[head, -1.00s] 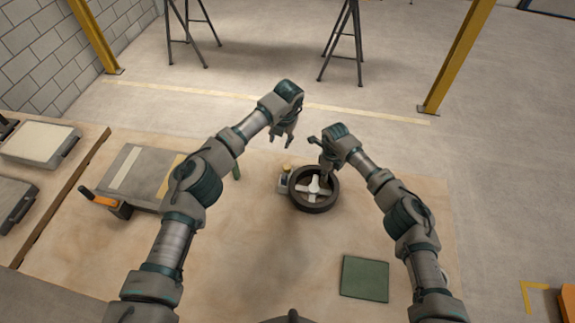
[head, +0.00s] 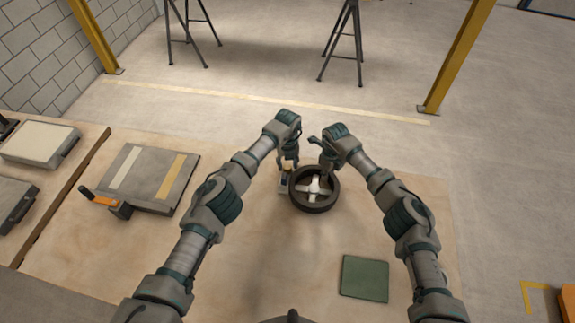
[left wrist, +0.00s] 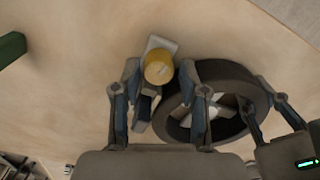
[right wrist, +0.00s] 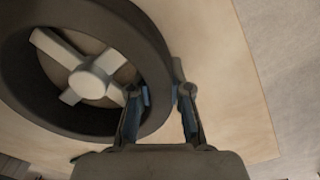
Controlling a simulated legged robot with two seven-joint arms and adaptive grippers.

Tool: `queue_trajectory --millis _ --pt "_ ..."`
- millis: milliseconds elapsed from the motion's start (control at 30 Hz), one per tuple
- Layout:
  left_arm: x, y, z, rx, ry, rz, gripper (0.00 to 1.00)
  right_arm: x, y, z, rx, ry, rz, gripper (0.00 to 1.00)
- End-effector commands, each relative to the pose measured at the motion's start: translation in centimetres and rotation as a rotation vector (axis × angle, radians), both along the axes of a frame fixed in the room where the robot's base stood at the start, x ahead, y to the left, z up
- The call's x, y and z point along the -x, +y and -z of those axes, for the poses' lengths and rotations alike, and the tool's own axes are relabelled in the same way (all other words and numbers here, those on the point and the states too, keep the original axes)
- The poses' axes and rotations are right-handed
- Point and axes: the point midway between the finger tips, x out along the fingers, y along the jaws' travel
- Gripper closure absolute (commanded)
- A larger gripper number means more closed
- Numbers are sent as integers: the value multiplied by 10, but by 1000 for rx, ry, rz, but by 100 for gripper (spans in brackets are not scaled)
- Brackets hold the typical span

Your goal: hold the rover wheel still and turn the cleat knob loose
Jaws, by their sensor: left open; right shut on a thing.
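The rover wheel (head: 327,204), a dark ring with a pale cross-shaped hub (head: 314,188), lies flat on the wooden table. My right gripper (head: 326,170) is shut on the wheel's rim; the right wrist view shows its fingers (right wrist: 162,95) on either side of the rim (right wrist: 145,45). The yellow cleat knob (left wrist: 158,67) sits on a pale block (left wrist: 160,43) beside the wheel. My left gripper (head: 287,165) is above the knob, open, with the knob between its fingers (left wrist: 165,78) in the left wrist view. I cannot tell whether they touch it.
A grey board (head: 150,178) with pale and yellow strips and an orange-handled part (head: 100,200) lies at the left. A green square mat (head: 364,278) lies at the front right. A green bar (left wrist: 10,48) shows in the left wrist view. The table's front middle is clear.

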Motion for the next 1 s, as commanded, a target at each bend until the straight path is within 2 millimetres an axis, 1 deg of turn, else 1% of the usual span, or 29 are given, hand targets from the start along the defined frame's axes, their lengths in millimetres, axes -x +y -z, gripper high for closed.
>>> queue_trajectory --millis 33,133,400,467,500,567,600,767,900,1000 --pt "0 -1 5 1 1 1 57 0 -1 0 1 0 1 100" --pt "0 -1 10 0 1 2 57 0 -1 0 1 0 1 100" --pt "0 0 11 0 0 2 57 0 -1 0 1 0 1 100" --pt "0 0 11 0 0 2 72 0 -1 0 1 0 1 100" --pt "0 0 11 0 0 2 82 0 -1 0 1 0 1 100" --pt "0 -1 11 0 0 3 97 0 0 0 1 0 0 100" --pt "0 -1 11 0 0 3 100 0 0 0 1 0 0 100" --pt "0 -1 11 1 -1 -37 100 0 0 0 0 0 0 100" --pt "-1 -2 10 1 -3 -170 100 0 0 0 0 0 -1 100" --pt "-1 -2 10 3 -3 -239 100 0 1 0 -1 1 -1 100"
